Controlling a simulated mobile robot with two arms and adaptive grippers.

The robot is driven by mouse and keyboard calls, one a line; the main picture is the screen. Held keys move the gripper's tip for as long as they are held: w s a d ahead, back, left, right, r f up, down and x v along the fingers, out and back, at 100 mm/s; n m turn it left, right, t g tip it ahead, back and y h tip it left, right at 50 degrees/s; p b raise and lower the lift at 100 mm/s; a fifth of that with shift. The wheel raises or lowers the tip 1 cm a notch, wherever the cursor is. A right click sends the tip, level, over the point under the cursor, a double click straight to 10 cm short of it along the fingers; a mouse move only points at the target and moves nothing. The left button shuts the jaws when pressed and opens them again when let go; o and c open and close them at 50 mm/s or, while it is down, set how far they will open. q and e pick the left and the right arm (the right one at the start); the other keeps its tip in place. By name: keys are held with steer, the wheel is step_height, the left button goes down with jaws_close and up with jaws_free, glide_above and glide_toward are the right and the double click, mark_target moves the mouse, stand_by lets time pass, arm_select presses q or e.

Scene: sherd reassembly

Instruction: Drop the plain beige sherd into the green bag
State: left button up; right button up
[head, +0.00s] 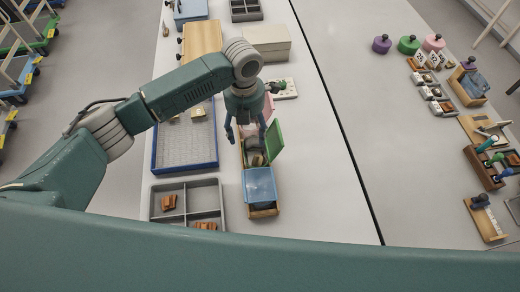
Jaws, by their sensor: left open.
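My left gripper (246,134) hangs down from the arm over the row of coloured bags, open, with its two fingers apart and nothing visible between them. The green bag (274,142) stands just right of and below the gripper, with its green flap raised. A small beige piece (197,112) lies in the blue-rimmed tray (184,166), left of the gripper; it is too small to tell whether it is the plain beige sherd. My right gripper is not in view.
A blue bag (259,184) sits nearer in the same row, and a pink one (268,106) is partly behind the gripper. A grey divided box (186,199) holds reddish-brown sherds. A beige box (270,42) stands behind.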

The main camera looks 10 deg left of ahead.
arm_select(q)
step_height(320, 180, up, 11)
stand_by(0.3)
stand_by(0.5)
